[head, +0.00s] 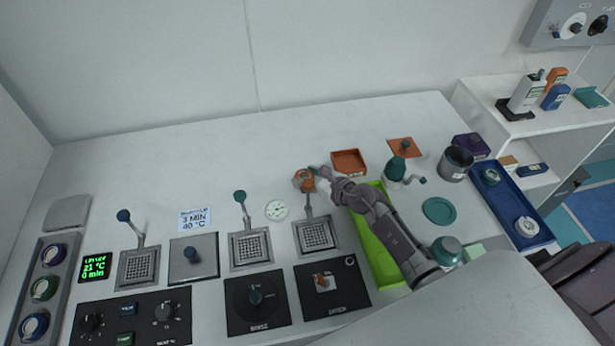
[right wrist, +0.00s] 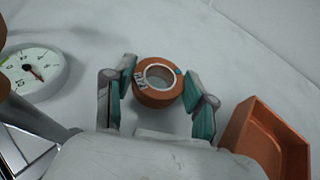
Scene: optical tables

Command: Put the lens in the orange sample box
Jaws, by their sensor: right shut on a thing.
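The lens (head: 304,180) is a short orange ring with a pale round centre and a small label. My right gripper (head: 314,178) reaches in from the right and is shut on it. The right wrist view shows the lens (right wrist: 158,84) between the teal fingertips of my right gripper (right wrist: 160,95). The orange sample box (head: 348,161) is open at the top and stands just right of and behind the gripper. Its box wall (right wrist: 262,145) also shows at lower right in the right wrist view. An orange lid with a dark knob (head: 402,146) lies farther right. My left gripper is out of view.
A round white dial (head: 277,209) lies left of the lens. A stand with a mesh plate (head: 316,236) is just in front. A lime green tray (head: 368,249) lies under my right arm. A teal-topped pot (head: 397,170) stands right of the box. The table behind is clear.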

